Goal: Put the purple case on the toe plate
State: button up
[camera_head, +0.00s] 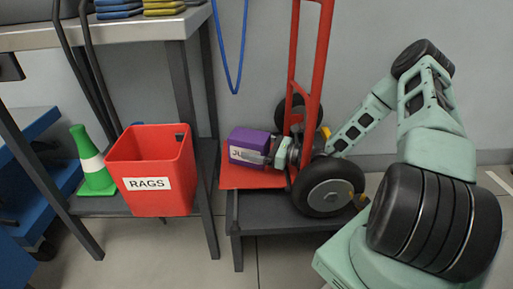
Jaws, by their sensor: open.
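The purple case (248,143), with a light label on its front, rests on the red toe plate (254,180) at the foot of the red hand truck (309,70). The hand truck stands upright on a low dark platform. My gripper (274,152) is at the right end of the case, low between the truck's uprights and wheels. It is open, and its fingers are close beside the case; I cannot tell whether they touch it. The wheel and frame hide part of my wrist.
A red bin marked RAGS (156,170) and a green cone (92,163) stand on the shelf left of the platform, under a workbench (110,32). The truck's black wheel (329,187) is close to my wrist. A blue cord (231,60) hangs on the wall.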

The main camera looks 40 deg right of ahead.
aim_at(267, 148)
jog(key=p+v, duration=0.3)
jog(key=v, duration=0.4)
jog(key=shift+p, duration=0.35)
jog(key=shift+s+d, duration=0.15)
jog(key=shift+s, duration=0.05)
